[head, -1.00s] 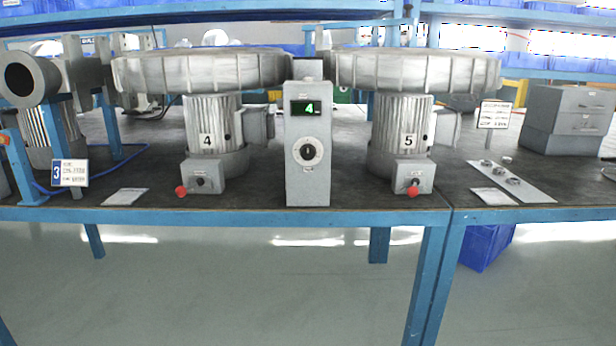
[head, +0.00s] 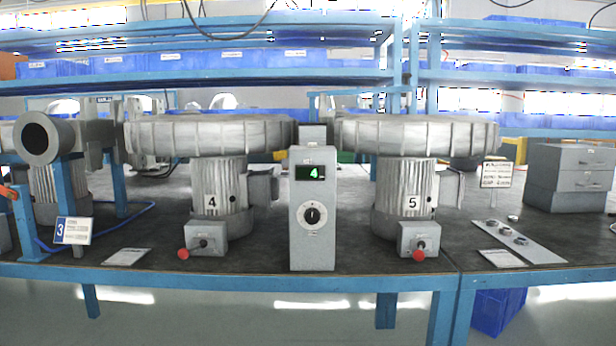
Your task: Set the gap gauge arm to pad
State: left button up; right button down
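A grey box (head: 312,235) stands at the bench's front edge between two blowers. Its small display (head: 310,173) shows a green 4. Below the display is a round white dial with a dark knob (head: 313,216); its marks are too small to read. Blower 4 (head: 209,135) is left of the box and blower 5 (head: 414,135) is right of it. Each has a small switch box with a red knob at its front. I cannot make out which part is the gap gauge arm or the pad. Neither gripper is in view.
A sign (head: 497,175) stands behind a light strip with several small round parts (head: 517,240). A grey drawer cabinet (head: 569,178) is at the right. Another machine (head: 60,140) with a 3 card (head: 74,230) is at the left. Blue shelves run behind the bench.

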aim_at(407, 90)
jog(key=i+j+z, duration=0.1)
jog(key=j, duration=0.25)
jog(key=i+j+z, duration=0.1)
jog(key=i+j, duration=0.15)
jog(key=i+j+z, duration=0.1)
jog(key=j, duration=0.4)
jog(key=i+j+z, duration=0.1)
jog(key=j, duration=0.3)
jog(key=i+j+z, duration=0.1)
jog(key=j, duration=0.3)
jog(key=l+u, duration=0.25)
jog(key=l, duration=1.55)
